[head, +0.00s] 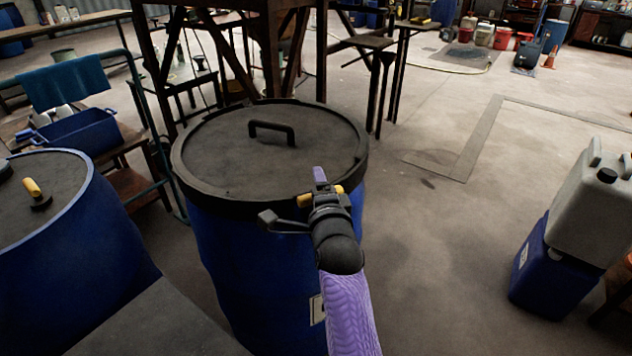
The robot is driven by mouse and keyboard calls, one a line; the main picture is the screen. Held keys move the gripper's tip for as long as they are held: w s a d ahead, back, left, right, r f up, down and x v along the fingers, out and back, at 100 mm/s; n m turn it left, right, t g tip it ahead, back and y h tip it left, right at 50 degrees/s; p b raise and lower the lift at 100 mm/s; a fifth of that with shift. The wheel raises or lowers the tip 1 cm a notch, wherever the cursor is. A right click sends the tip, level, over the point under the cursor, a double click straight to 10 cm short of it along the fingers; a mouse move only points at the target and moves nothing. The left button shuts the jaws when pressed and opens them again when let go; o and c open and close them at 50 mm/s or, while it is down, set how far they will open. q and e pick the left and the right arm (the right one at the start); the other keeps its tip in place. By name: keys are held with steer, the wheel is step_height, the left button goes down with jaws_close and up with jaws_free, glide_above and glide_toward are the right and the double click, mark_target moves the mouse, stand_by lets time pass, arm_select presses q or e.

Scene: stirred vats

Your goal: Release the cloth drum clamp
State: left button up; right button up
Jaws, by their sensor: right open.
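A blue drum (235,270) stands upright in the middle of the head view. Its dark flat lid (225,155) has a black bar handle (271,131). A black clamp ring (217,204) runs around the lid's rim. A yellow piece (305,201) shows at the near right part of the ring, partly hidden by my right gripper. My right gripper (319,190) is open, over the rim at that spot; I cannot tell whether it touches the yellow piece. My purple right arm hides part of the drum's side. My left gripper is not in view.
Another blue drum (80,270) with a yellow-handled part (35,190) on top stands at left. A grey canister (592,205) sits on a blue one (550,270) at right. A dark stand (270,60) rises behind the drum. The floor (450,250) between drum and canisters is clear.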

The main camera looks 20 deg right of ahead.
steer(key=shift+s, duration=0.1)
steer(key=shift+c, duration=0.2)
jaws_close()
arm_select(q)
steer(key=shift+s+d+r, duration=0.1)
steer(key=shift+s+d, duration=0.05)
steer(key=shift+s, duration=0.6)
